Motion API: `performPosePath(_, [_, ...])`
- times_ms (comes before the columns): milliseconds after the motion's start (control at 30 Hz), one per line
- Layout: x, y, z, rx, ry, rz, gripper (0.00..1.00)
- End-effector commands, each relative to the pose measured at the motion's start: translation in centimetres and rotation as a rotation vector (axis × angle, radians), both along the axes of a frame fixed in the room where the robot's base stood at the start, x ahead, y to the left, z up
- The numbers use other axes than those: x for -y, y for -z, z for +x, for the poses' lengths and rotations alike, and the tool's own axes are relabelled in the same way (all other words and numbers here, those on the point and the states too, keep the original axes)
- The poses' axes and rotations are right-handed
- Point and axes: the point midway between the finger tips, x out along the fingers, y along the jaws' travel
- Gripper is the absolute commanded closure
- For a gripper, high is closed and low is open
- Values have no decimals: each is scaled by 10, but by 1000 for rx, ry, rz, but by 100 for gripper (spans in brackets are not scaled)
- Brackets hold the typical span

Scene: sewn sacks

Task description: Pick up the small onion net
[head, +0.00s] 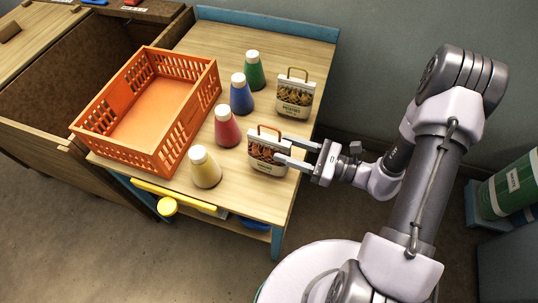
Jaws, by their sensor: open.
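A small white-framed pack (262,157) with reddish-brown contents and an orange-brown handle stands near the table's right edge. It looks like the onion net, but its label is too small to read surely. My gripper (280,151) comes in from the right, level, with its two fingers apart at the pack's right side. The fingers overlap the pack's right part in the head view. I cannot tell whether they touch it. A similar pack with yellowish contents, apparently potatoes (295,97), stands farther back with a tan handle.
Green (255,75), blue (241,98), red (227,131) and pale yellow (205,171) bottles stand in a row left of the packs. An empty orange crate (187,134) fills the table's left side. The wooden table (285,50) has free room at the back.

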Motion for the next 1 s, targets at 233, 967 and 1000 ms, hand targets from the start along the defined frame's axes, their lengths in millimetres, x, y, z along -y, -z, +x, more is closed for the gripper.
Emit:
performPosePath(233, [-33, 0, 16, 2, -6, -2, 55])
performPosePath(967, [-52, -4, 26, 0, -1, -1, 100])
performPosePath(1000, [-52, -4, 26, 0, -1, -1, 100])
